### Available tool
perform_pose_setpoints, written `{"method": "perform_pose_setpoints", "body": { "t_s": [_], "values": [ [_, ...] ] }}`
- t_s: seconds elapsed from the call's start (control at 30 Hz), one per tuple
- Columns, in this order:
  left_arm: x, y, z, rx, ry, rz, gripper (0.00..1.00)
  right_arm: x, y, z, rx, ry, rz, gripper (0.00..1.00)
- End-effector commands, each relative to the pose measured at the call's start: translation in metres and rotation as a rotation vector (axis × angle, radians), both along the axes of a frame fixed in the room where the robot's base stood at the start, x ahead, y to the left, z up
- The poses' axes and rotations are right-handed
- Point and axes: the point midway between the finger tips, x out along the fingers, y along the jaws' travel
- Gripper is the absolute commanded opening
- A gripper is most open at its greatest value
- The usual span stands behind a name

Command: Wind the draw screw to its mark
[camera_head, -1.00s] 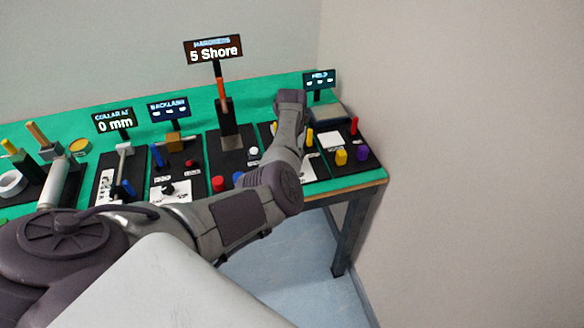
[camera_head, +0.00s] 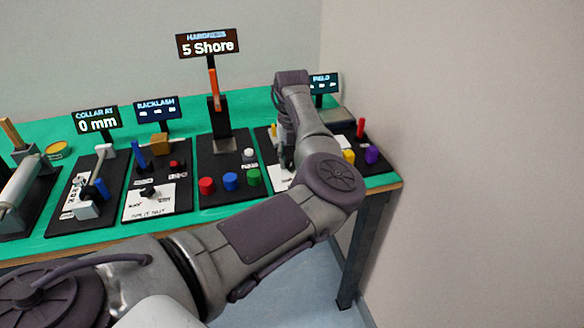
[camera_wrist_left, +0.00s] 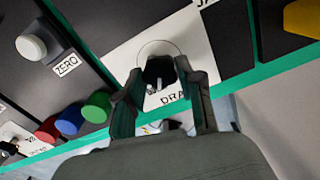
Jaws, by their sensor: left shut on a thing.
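The draw screw's black knob (camera_wrist_left: 158,70) stands on a white card (camera_wrist_left: 130,55) with a drawn circle and a label beginning "DRA". My left gripper (camera_wrist_left: 165,88) is shut on this knob, its two dark fingers on either side. In the head view my left gripper (camera_head: 285,155) points down at the panel near the bench's right end. The arm and gripper hide the knob there. I cannot make out the mark or the knob's turn relative to it. My right gripper is not in view.
A panel to the left has red (camera_head: 207,185), blue (camera_head: 230,181) and green (camera_head: 253,177) buttons, a white ZERO knob (camera_wrist_left: 32,47) and a display (camera_head: 208,44) reading "5 Shore".

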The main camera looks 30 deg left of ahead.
Motion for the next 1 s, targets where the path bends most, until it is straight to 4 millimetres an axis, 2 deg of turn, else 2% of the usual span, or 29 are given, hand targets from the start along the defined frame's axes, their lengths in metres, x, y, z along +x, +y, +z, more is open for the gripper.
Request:
{"method": "perform_pose_setpoints", "body": {
  "t_s": [0.47,0.5,0.6,0.87,1.0],
  "values": [
    [0.0019,0.0021,0.0048,0.007,-0.010,0.011,0.02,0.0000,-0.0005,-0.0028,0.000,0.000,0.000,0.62],
    [0.0019,0.0021,0.0049,0.007,-0.010,0.011,0.44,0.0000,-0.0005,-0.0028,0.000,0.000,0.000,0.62],
    [0.0016,0.0017,0.0041,0.005,-0.008,0.010,0.60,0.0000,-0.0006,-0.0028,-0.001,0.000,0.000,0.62],
    [0.0009,0.0007,0.0020,0.002,-0.005,0.008,0.62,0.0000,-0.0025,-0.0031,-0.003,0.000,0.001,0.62],
    [0.0012,0.0007,0.0081,0.003,-0.005,0.008,0.62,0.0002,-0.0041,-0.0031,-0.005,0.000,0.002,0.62]
  ]
}}
